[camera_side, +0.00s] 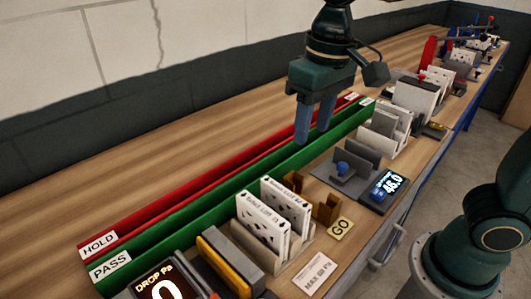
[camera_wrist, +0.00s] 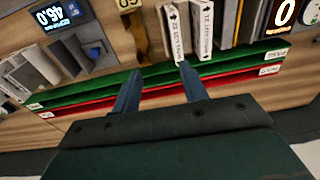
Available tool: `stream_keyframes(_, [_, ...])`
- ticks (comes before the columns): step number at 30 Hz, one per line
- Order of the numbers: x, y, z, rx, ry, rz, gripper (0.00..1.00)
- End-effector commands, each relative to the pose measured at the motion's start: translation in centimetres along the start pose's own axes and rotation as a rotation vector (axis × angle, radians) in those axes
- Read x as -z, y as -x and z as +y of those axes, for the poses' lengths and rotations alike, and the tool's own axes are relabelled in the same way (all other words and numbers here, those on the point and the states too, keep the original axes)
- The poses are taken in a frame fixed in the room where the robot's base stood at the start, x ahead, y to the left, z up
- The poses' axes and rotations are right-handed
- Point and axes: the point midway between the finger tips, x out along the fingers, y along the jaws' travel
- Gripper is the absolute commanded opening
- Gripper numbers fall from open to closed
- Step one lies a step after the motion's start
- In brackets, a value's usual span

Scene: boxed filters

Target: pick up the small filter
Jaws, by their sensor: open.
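Two white boxed filters with printed edges, a front one (camera_side: 262,226) and a rear one (camera_side: 287,205), stand upright side by side in a rack in the side view. They also show at the top of the wrist view, a left one (camera_wrist: 176,32) and a right one (camera_wrist: 202,28). I cannot tell which is the small filter. My gripper (camera_side: 314,130) is open and empty, with its blue fingers pointing down above the green channel, beyond and apart from the filters. In the wrist view its fingers (camera_wrist: 160,72) are spread below the filters in the picture.
A green PASS channel (camera_side: 185,218) and a red HOLD channel (camera_side: 160,206) run along the bench. A brown gauge (camera_side: 326,210) with a GO sign stands right of the filters, near a grey fixture (camera_side: 352,180) and a display (camera_side: 388,186). Bare wood lies behind the channels.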

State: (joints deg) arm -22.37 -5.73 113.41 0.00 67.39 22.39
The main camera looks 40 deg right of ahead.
Motion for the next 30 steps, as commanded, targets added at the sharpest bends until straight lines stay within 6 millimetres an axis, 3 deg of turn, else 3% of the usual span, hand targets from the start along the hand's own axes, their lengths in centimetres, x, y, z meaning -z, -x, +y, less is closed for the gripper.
stream_keyframes(3, [0.9, -0.7, -2.0, -0.016, 0.005, -0.043, 0.43])
stream_keyframes(9, [1.6, -1.4, -3.6, -0.032, 0.001, -0.077, 0.43])
stream_keyframes(20, [1.6, -2.0, -3.8, -0.033, 0.000, -0.081, 0.43])
stream_keyframes(30, [1.2, -6.3, -3.6, -0.035, 0.000, -0.084, 0.43])
